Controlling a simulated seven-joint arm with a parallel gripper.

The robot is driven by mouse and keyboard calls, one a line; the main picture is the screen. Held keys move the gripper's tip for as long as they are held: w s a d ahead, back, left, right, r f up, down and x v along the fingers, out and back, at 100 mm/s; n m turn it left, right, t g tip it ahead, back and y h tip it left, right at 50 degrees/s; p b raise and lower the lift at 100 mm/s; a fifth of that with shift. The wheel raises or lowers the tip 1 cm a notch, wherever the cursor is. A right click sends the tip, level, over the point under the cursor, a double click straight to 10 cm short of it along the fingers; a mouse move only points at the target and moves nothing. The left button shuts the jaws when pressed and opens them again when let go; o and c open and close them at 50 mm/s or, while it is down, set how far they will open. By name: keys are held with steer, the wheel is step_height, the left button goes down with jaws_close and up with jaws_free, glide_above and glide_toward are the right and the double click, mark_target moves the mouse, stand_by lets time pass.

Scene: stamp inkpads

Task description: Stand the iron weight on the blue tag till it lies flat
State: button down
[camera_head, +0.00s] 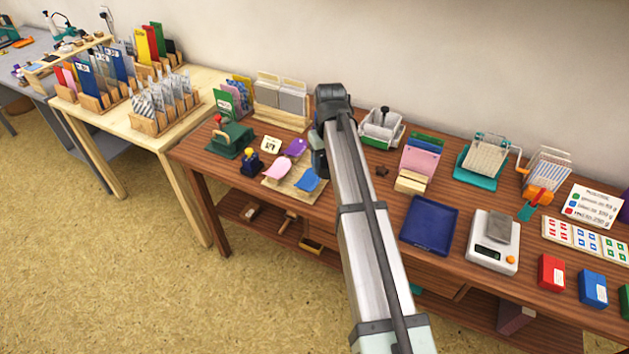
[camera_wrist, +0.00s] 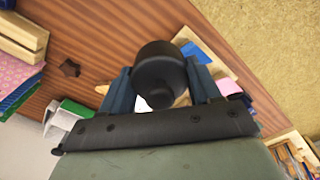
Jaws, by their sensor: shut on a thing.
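The blue tag (camera_head: 307,180) lies on a pale wooden board (camera_head: 289,187) left of my arm, with a slightly curled look. In the wrist view my gripper (camera_wrist: 160,72) is shut on the black, round iron weight (camera_wrist: 158,68), one finger on each side. The blue tag (camera_wrist: 194,52) shows past the weight, partly hidden by a finger. The weight appears held above the board, apart from the blue tag. In the head view my arm hides the weight.
A dark star-shaped piece (camera_head: 382,171), a blue tray (camera_head: 430,225) and a scale (camera_head: 493,240) lie right of my arm.

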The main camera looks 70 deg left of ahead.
step_height(320, 180, up, 2)
glide_above(309, 181)
steer(key=shift+m, duration=0.5)
steer(key=shift+d+f, duration=0.1)
steer(key=shift+f, duration=4.65)
steer(key=shift+f, duration=0.15)
steer(key=shift+c, duration=1.1)
jaws_free()
step_height(309, 181, up, 12)
